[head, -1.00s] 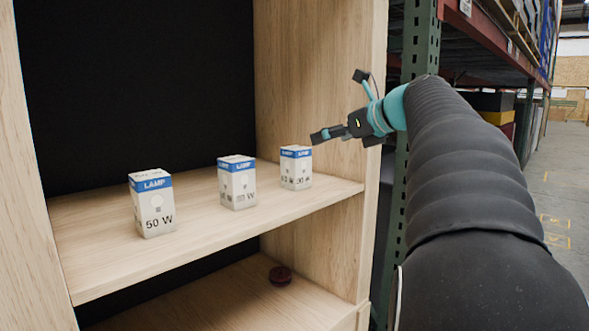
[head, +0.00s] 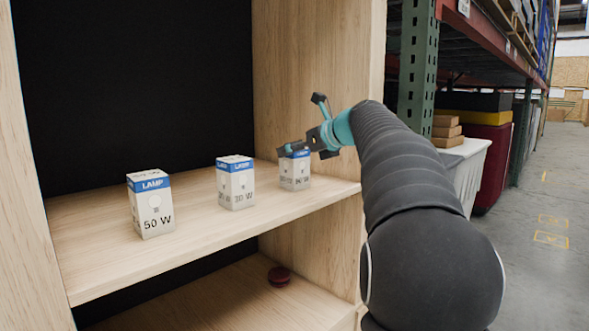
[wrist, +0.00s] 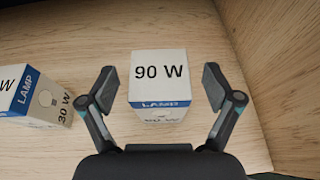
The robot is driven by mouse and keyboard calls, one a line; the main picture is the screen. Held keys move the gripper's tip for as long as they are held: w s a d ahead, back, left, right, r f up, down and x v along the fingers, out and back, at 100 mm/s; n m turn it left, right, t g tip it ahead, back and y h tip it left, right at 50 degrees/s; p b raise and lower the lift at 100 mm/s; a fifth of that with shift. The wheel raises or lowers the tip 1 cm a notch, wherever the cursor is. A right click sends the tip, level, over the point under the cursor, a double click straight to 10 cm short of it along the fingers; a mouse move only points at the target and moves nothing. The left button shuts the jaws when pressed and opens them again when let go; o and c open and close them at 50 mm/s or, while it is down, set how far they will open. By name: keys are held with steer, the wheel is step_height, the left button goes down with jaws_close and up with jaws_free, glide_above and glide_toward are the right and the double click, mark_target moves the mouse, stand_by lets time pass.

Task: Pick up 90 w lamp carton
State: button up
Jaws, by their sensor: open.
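The 90 W lamp carton (wrist: 159,64) is a white box with a blue LAMP band, seen in the wrist view between the open fingers of my gripper (wrist: 160,88). A finger stands on each side of it, with a gap on both sides. In the head view the carton (head: 294,174) stands upright on the shelf at the right end of the row. My gripper (head: 289,151) is at its top there and hides part of it.
A 30 W lamp carton (wrist: 35,97) stands to the left, also in the head view (head: 236,184). A 50 W carton (head: 151,205) is farther left. The cabinet side wall (wrist: 283,60) is close on the right.

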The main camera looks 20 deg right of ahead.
steer(key=shift+w+a+f, duration=0.15)
steer(key=shift+w+f, duration=0.05)
steer(key=shift+w, duration=0.3)
steer(key=c, duration=1.3)
steer(key=shift+r, duration=0.1)
